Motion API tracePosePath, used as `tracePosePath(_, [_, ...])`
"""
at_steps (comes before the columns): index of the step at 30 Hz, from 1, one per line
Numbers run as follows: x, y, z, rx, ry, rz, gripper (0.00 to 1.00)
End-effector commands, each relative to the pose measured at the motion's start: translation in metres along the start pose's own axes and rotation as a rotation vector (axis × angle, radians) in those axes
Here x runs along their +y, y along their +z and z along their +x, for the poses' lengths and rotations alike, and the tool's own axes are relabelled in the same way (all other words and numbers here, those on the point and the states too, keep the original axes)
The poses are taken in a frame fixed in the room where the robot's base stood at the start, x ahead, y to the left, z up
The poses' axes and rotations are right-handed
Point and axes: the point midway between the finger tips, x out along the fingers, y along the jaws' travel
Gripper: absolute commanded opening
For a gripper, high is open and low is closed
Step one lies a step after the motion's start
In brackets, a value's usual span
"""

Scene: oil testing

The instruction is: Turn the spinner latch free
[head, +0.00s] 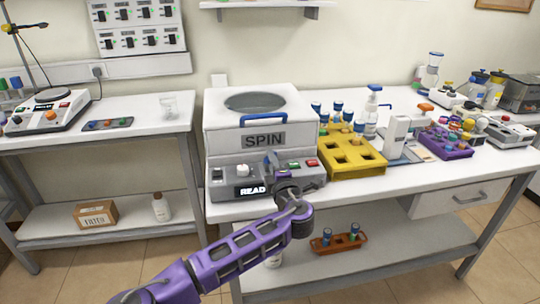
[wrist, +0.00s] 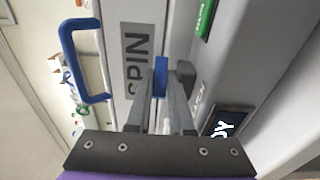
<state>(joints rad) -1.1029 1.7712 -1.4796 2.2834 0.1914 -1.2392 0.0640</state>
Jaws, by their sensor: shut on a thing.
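The spinner (head: 230,138) is a white box marked SPIN with a round window in its lid and a blue lid handle (head: 263,119). The lid looks closed. My gripper (head: 284,168) is at the front control panel, just below the SPIN label. In the wrist view my gripper (wrist: 162,92) is shut on a small blue latch lever (wrist: 160,73), with the fingers on either side of it. The blue handle also shows in the wrist view (wrist: 73,62), apart from the fingers. In the head view the latch is hidden by my gripper.
The panel has a display (head: 251,191), partly covered by my arm, and a green button (head: 296,164) and red button (head: 312,163) close to my gripper. A yellow rack (head: 352,165) with vials stands just right of the spinner.

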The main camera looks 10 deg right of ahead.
Motion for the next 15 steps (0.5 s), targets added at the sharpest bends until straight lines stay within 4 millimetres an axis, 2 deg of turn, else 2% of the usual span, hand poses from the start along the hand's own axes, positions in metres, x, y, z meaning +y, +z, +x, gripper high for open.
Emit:
tracePosePath(1, [0.0073, 0.0061, -0.0002, 0.036, 0.004, 0.004, 0.00])
tracePosePath(15, [0.0064, 0.0105, 0.0025, 0.434, 0.002, 0.000, 0.00])
